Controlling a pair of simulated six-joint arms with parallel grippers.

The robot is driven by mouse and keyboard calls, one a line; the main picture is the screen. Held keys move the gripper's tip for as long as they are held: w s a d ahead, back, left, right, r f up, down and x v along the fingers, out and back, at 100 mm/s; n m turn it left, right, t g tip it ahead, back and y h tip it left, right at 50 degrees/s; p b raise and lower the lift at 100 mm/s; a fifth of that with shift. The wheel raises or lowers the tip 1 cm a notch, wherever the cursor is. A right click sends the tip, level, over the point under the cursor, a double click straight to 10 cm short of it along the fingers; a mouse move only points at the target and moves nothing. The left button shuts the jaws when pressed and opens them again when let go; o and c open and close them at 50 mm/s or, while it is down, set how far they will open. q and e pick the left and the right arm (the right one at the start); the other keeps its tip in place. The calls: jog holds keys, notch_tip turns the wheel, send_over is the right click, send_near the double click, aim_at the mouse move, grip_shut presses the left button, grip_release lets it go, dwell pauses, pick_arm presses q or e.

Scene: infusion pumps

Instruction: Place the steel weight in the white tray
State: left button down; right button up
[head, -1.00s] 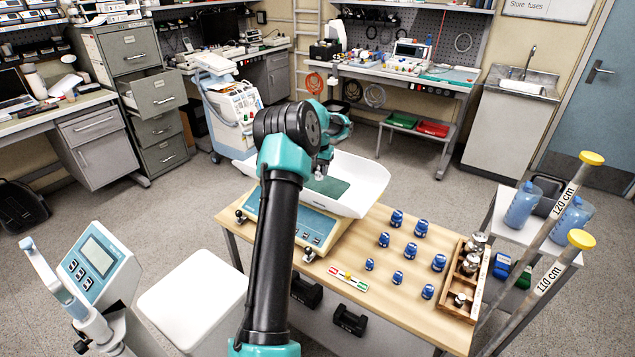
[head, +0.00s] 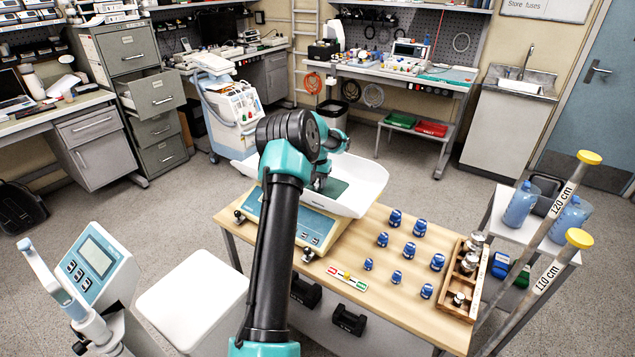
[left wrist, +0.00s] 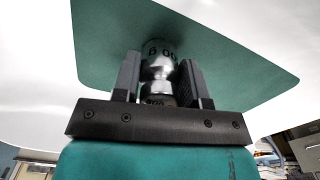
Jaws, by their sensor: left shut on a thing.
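The steel weight (left wrist: 158,68) is upright in the left wrist view, between the two fingers of my left gripper (left wrist: 158,76), which is shut on it. Its base is over the green mat (left wrist: 110,60) in the white tray (left wrist: 285,25); I cannot tell whether it touches the mat. In the head view my left gripper (head: 321,183) is low over the green mat (head: 338,188) in the white tray (head: 362,197) of the scale. The arm largely hides the held weight there. My right gripper is not in view.
Several blue weights (head: 409,249) stand on the wooden table (head: 380,283). A wooden box (head: 455,312) at the table's right holds other steel weights (head: 469,263). Two poles with yellow caps (head: 579,238) rise at the right. The scale's panel (head: 298,222) faces the table front.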

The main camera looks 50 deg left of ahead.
pick_arm(q)
jog(key=shift+f, duration=0.1)
jog(key=c, duration=0.7)
grip_release()
jog(key=shift+o, duration=0.2)
notch_tip(320, 180, up, 12)
jog(key=shift+r, duration=0.15)
